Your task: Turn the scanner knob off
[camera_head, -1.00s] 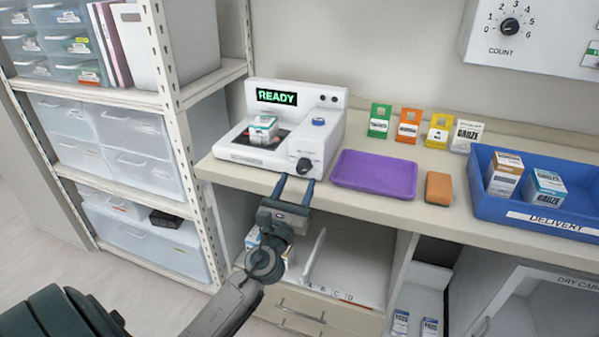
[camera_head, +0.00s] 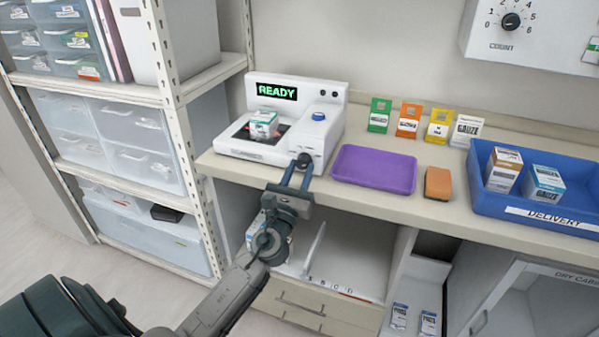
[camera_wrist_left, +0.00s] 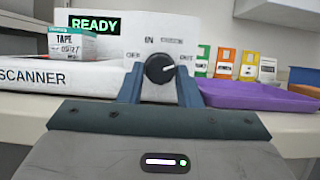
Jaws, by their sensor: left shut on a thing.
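The white scanner (camera_head: 262,151) stands on the counter, its display (camera_head: 277,92) reading READY in green. Its black knob (camera_head: 304,160) is on the front right; in the left wrist view the knob (camera_wrist_left: 159,69) has a white pointer line aimed right and slightly up, toward the label that looks like OUT. My left gripper (camera_head: 299,173) is at the scanner's front, its fingers on both sides of the knob and shut on it. The fingers (camera_wrist_left: 159,83) partly hide the panel beside the knob. A tape box (camera_head: 263,124) sits on the scanner's dark plate. My right gripper is not in view.
A purple tray (camera_head: 374,170) and an orange-brown block (camera_head: 438,183) lie right of the scanner. A blue delivery bin (camera_head: 550,220) with boxes stands farther right. Several coloured cards stand behind. A shelf rack (camera_head: 170,120) is close on the left.

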